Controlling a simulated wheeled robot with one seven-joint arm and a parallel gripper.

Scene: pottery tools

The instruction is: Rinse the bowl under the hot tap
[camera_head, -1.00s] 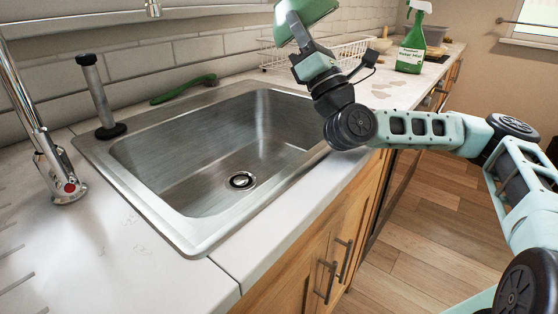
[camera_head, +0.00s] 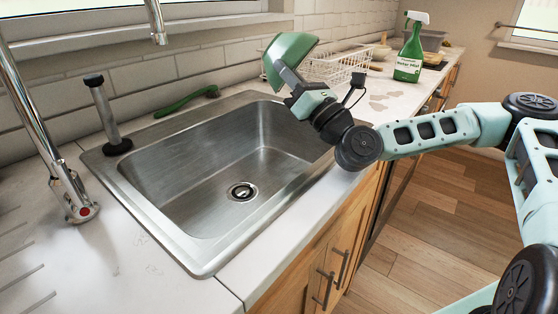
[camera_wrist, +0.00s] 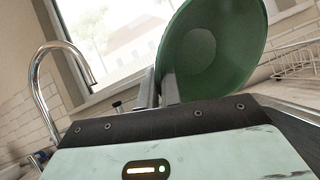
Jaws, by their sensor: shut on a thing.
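The green bowl (camera_head: 291,56) is held tilted up above the right back corner of the sink. My gripper (camera_head: 283,72) is shut on the bowl's edge. In the wrist view the bowl (camera_wrist: 212,45) shows its round base, with the gripper fingers (camera_wrist: 158,88) at its left edge. The tap (camera_head: 40,125) is a chrome gooseneck left of the sink, with its spout (camera_head: 160,38) high over the back. A red mark (camera_head: 85,212) shows on its base. I see no water flowing. The sink (camera_head: 225,175) is empty, with a round drain (camera_head: 241,191).
A black-and-grey upright cylinder (camera_head: 105,115) stands at the sink's back left. A green-handled brush (camera_head: 187,101) lies behind the sink. A white wire rack (camera_head: 335,66) and a green spray bottle (camera_head: 410,50) stand to the right. The counter front left is clear.

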